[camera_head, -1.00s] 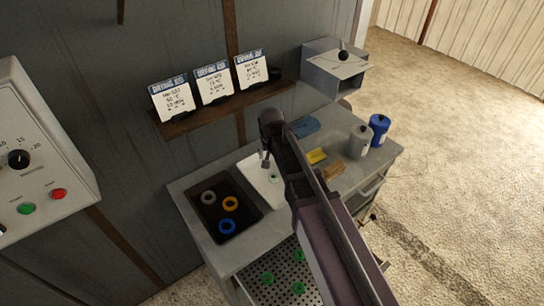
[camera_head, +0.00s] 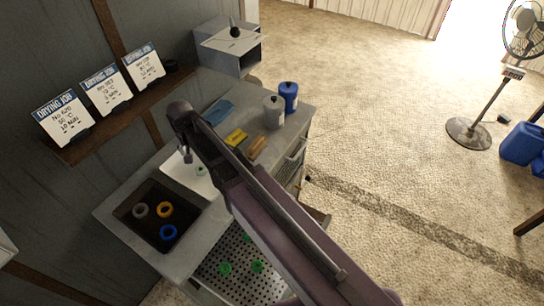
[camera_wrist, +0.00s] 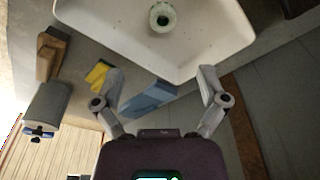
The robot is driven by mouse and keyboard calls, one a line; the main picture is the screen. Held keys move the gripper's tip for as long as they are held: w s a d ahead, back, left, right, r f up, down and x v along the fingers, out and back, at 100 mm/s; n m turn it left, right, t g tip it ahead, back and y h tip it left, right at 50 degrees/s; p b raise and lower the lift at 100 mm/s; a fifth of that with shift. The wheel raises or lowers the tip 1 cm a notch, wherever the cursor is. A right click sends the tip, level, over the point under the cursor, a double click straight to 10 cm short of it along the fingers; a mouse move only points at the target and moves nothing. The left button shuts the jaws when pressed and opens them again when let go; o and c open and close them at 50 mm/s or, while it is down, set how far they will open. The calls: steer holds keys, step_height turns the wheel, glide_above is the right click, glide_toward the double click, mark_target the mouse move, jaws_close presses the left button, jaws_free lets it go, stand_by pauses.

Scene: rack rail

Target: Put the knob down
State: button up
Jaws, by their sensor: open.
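My gripper (camera_wrist: 160,76) is open in the wrist view, its two fingers apart with nothing between them. A small pale green round piece with a dark centre (camera_wrist: 162,18), which may be the knob, lies in the white tray (camera_wrist: 225,45), ahead of the fingertips and apart from them. In the head view my gripper (camera_head: 187,156) hangs over the white tray (camera_head: 178,172), and the pale piece (camera_head: 201,170) shows in it near my arm. My arm hides part of the tray.
A dark bin (camera_head: 137,218) holds grey, orange and blue rings. A perforated tray (camera_head: 212,262) holds green pieces. A blue cloth (camera_head: 217,112), yellow sponge (camera_head: 236,137), brush (camera_head: 257,147) and canisters (camera_head: 273,112) stand behind my arm. The floor at right is mostly open.

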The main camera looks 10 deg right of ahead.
steer(key=s+d, duration=0.3)
steer(key=d, duration=0.7)
steer(key=s+d+g, duration=0.1)
steer(key=s+d, duration=0.3)
steer(key=d, duration=0.6)
steer(key=s+d, duration=0.3)
steer(key=d, duration=0.7)
steer(key=shift+s+d+m+g, duration=0.3)
steer(key=shift+s+g, duration=0.1)
steer(key=shift+f, duration=0.1)
